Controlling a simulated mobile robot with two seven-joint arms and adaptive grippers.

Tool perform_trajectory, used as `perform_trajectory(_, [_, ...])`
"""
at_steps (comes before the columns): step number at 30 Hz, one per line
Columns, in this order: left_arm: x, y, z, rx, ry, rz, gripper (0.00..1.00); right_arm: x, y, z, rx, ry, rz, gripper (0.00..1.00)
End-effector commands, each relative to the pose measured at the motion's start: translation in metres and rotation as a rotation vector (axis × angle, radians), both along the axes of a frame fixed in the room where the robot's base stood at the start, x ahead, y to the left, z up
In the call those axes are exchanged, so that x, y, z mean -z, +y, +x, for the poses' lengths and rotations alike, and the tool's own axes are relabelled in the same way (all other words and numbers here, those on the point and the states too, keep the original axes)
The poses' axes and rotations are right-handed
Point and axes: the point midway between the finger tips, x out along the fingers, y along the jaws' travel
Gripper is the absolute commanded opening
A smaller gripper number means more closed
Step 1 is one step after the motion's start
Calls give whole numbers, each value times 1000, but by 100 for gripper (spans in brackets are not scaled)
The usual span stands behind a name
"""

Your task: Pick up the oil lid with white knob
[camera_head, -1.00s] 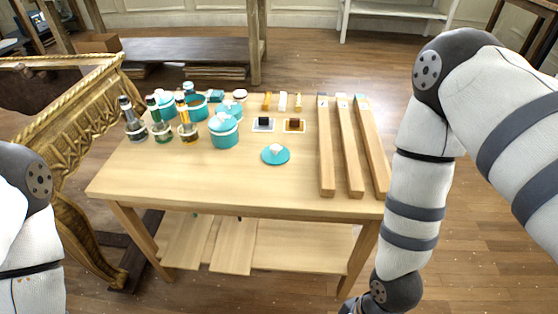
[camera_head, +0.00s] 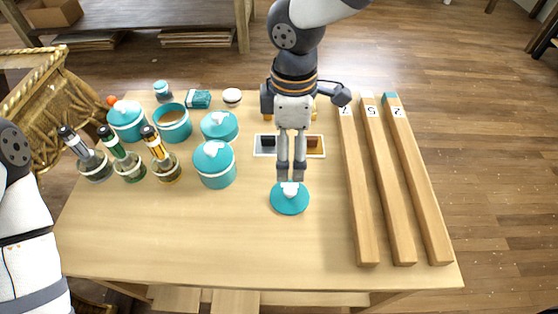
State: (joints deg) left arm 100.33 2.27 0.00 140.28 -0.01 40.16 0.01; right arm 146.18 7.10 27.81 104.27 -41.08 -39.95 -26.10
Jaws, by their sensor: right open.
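The teal lid with a white knob (camera_head: 289,202) lies flat on the wooden table (camera_head: 190,238), near the middle. My right gripper (camera_head: 291,178) points down just above and behind its knob. Its fingers are slightly apart with nothing held between them. I cannot tell whether the fingertips touch the knob. My left gripper is out of view; only part of my left arm shows at the left edge.
Several teal pots (camera_head: 215,165) with white-knobbed lids stand left of the lid. Several bottles (camera_head: 165,165) stand farther left. Long wooden bars (camera_head: 386,180) lie at the right. Small black and orange pieces (camera_head: 312,146) lie behind the gripper. The front of the table is clear.

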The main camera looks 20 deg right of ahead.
Motion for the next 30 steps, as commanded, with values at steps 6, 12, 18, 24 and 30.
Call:
perform_trajectory(6, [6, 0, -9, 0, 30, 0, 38, 49, 0, -3, -1, 11, -1, 93])
perform_trajectory(12, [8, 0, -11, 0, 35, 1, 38, 75, 1, -5, -1, 6, 0, 93])
perform_trajectory(18, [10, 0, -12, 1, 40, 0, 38, 113, 2, -11, 0, 6, 0, 93])
perform_trajectory(24, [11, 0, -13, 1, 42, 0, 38, 120, 2, -10, 1, 2, 1, 93])
perform_trajectory(30, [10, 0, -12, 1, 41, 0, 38, 120, 2, -10, 1, 1, 0, 71])
